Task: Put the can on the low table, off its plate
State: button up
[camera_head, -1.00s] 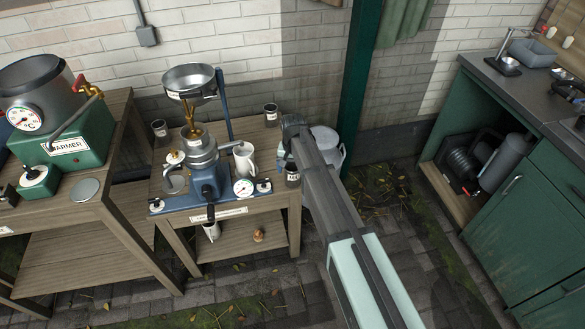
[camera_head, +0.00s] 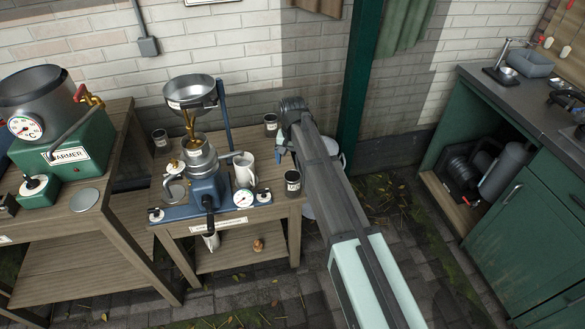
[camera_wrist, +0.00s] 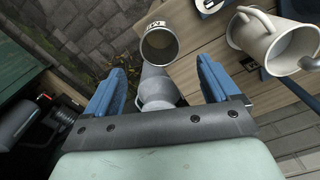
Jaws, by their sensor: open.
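My gripper (camera_wrist: 160,78) is open and points down, with a blue finger on each side. A grey metal can (camera_wrist: 157,92) shows between and below the fingers in the wrist view; its lower part is hidden by my gripper and I cannot tell how far below it is. In the head view a pale grey can (camera_head: 333,147) stands beside the low table (camera_head: 270,212), mostly hidden behind my arm. My gripper (camera_head: 285,140) is over the table's right edge there. I cannot make out a plate under the can.
A labelled dark cup (camera_head: 292,183) stands at the table's right corner, close to my fingers in the wrist view (camera_wrist: 160,45). A white jug (camera_head: 244,168) and a blue separator (camera_head: 208,185) stand left of it. A green counter (camera_head: 530,220) is at right.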

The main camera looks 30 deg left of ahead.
jog(key=shift+r, duration=1.25)
